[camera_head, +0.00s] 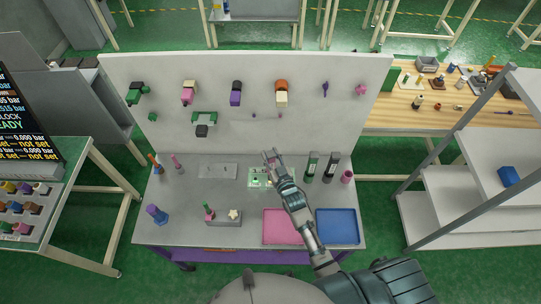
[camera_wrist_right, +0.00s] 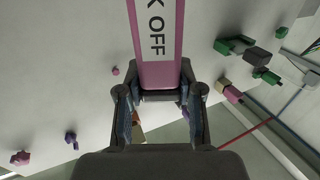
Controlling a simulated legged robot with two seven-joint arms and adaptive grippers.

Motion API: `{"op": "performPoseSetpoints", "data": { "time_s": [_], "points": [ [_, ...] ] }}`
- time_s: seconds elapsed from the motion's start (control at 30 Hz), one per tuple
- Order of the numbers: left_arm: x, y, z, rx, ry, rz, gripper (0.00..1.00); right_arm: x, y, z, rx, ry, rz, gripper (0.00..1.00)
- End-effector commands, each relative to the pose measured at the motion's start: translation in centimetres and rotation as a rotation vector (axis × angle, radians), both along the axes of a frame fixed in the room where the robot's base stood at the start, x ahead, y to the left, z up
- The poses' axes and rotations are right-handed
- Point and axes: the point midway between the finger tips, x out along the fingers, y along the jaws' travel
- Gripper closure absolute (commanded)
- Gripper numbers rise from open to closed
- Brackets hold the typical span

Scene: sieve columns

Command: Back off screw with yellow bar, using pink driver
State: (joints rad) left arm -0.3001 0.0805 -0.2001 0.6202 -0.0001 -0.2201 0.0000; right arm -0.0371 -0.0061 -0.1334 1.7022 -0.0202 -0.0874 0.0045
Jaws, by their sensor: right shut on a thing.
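My right gripper (camera_head: 272,157) is above the middle of the grey workbench, in front of the upright board. It is shut on the pink driver, which shows large in the right wrist view (camera_wrist_right: 158,45) with lettering ending in "K OFF". My right gripper also shows in that view (camera_wrist_right: 159,95), its fingers on either side of the driver's near end. A small pale plate with green marks (camera_head: 256,181) lies on the bench just below the gripper, partly covered by my arm. I cannot make out a screw with a yellow bar. My left gripper is not in view.
The board (camera_head: 330,75) carries several coloured fittings. On the bench are a pink tray (camera_head: 283,236), a blue tray (camera_head: 337,238), a grey plate (camera_head: 217,171), two dark upright blocks and several handled tools. The bench front left of centre has some bare room.

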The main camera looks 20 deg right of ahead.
Motion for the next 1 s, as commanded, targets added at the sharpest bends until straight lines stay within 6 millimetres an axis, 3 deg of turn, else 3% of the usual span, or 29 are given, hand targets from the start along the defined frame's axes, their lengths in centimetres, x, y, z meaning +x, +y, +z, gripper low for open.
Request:
{"op": "performPoseSetpoints", "data": {
  "time_s": [1.0],
  "points": [
    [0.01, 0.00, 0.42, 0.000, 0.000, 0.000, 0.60, -0.16, 0.02, -0.41, 0.000, 0.015, 0.001, 1.00]
  ]
}}
